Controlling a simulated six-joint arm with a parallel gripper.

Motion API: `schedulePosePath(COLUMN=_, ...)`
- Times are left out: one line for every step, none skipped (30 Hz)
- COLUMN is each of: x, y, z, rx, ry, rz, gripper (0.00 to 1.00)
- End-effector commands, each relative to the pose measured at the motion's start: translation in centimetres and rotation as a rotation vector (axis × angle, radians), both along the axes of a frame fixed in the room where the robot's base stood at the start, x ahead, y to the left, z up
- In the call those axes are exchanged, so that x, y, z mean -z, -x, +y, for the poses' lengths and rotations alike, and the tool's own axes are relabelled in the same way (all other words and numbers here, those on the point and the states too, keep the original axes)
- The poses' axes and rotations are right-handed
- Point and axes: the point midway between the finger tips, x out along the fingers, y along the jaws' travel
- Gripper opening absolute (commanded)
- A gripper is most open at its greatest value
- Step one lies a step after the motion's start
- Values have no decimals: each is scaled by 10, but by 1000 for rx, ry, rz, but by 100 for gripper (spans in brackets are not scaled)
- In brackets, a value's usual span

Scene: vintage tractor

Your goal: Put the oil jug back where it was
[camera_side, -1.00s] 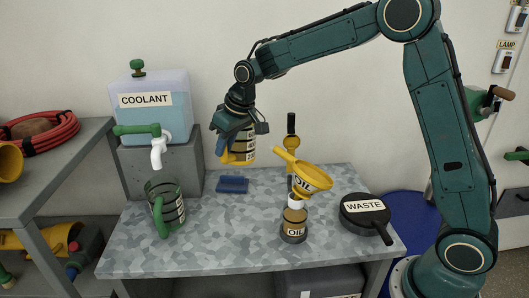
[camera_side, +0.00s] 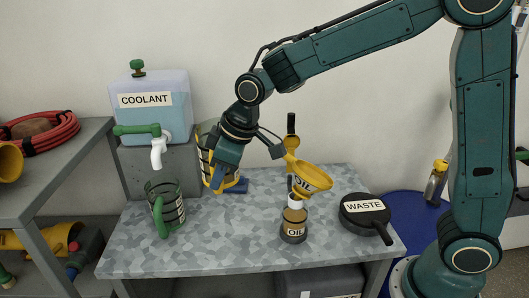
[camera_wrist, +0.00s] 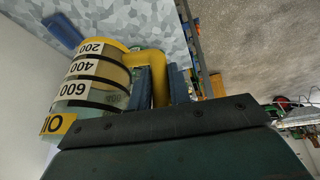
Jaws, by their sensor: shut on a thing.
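The oil jug is clear with black bands, a yellow base and a yellow handle. In the side view the jug (camera_side: 204,150) is partly hidden behind my gripper (camera_side: 220,182). It is low over the back left of the bench, by the blue block. In the wrist view the oil jug (camera_wrist: 92,78) shows its 200, 400 and 600 marks. The fingers of my gripper (camera_wrist: 160,88) are shut on its yellow handle. I cannot tell whether the jug's base touches the bench.
A green-handled jug (camera_side: 165,208) stands left, under the coolant tank's (camera_side: 170,105) tap. A blue block (camera_side: 237,187) lies close to the oil jug. A yellow funnel (camera_side: 313,178) sits over the oil bottle (camera_side: 294,224). A waste pan (camera_side: 364,212) is right. The bench front (camera_side: 215,240) is clear.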

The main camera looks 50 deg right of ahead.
Motion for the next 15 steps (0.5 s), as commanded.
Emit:
schedulePosePath(x=7, y=0, z=0, rx=0, ry=1, rz=2, gripper=0)
schedulePosePath(x=11, y=0, z=0, rx=0, ry=1, rz=3, gripper=0)
schedulePosePath(x=17, y=1, z=0, rx=0, ry=1, rz=3, gripper=0)
schedulePosePath(x=22, y=1, z=0, rx=0, ry=1, rz=3, gripper=0)
schedulePosePath(x=28, y=0, z=0, rx=0, ry=1, rz=4, gripper=0)
schedulePosePath(x=36, y=1, z=0, rx=1, ry=2, rz=5, gripper=0)
schedulePosePath(x=41, y=0, z=0, rx=1, ry=1, rz=4, gripper=0)
schedulePosePath(x=47, y=1, z=0, rx=1, ry=2, rz=5, gripper=0)
schedulePosePath(x=55, y=1, z=0, rx=1, ry=2, rz=5, gripper=0)
schedulePosePath(x=60, y=1, z=0, rx=1, ry=1, rz=4, gripper=0)
schedulePosePath(x=66, y=0, z=0, rx=1, ry=1, rz=4, gripper=0)
schedulePosePath(x=74, y=0, z=0, rx=1, ry=1, rz=4, gripper=0)
schedulePosePath(x=79, y=1, z=0, rx=1, ry=1, rz=4, gripper=0)
schedulePosePath(x=85, y=1, z=0, rx=1, ry=2, rz=5, gripper=0)
schedulePosePath(x=92, y=0, z=0, rx=1, ry=1, rz=3, gripper=0)
